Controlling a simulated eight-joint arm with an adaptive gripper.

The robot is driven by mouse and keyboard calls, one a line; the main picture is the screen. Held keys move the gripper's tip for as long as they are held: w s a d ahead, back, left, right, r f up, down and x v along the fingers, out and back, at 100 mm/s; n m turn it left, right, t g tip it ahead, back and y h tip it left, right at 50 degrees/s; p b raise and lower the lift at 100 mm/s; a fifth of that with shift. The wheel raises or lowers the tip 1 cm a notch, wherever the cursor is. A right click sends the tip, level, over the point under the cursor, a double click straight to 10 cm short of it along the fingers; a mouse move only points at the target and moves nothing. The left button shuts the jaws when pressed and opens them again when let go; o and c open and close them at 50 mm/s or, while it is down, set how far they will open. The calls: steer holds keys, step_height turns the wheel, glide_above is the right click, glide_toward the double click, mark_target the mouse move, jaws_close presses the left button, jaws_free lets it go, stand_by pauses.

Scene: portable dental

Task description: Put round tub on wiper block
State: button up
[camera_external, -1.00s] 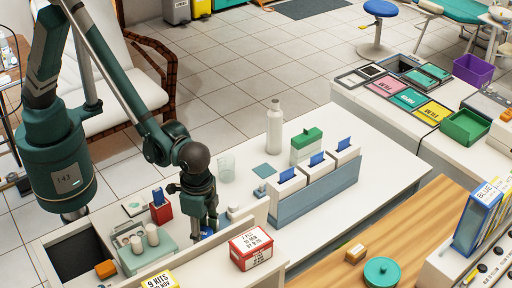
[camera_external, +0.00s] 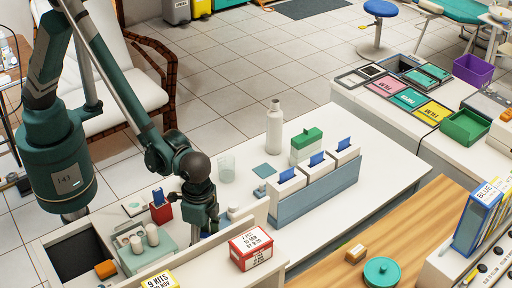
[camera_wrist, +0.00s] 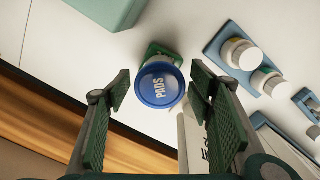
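A round tub with a blue lid marked PADS (camera_wrist: 160,85) stands in the wrist view, with a green edge showing beneath or behind it. My gripper (camera_wrist: 160,92) is open, its two green-padded fingers to the left and right of the lid, with gaps on both sides. In the external view my gripper (camera_external: 207,222) is low over the white counter and hides the tub. I cannot tell for sure which thing is the wiper block. A white block with a green top (camera_external: 306,147) stands on the counter behind the row of blue-tabbed boxes.
A teal holder with white cylinders (camera_external: 134,258) and a small red box (camera_external: 162,213) stand left of my gripper. A red-and-white box (camera_external: 251,248) is close on the right. A white bottle (camera_external: 274,130) and blue rack (camera_external: 315,193) stand farther right.

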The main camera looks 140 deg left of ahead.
steer(key=shift+r, duration=0.15)
step_height(320, 180, up, 12)
steer(key=shift+p, duration=0.35)
stand_by(0.6)
stand_by(0.8)
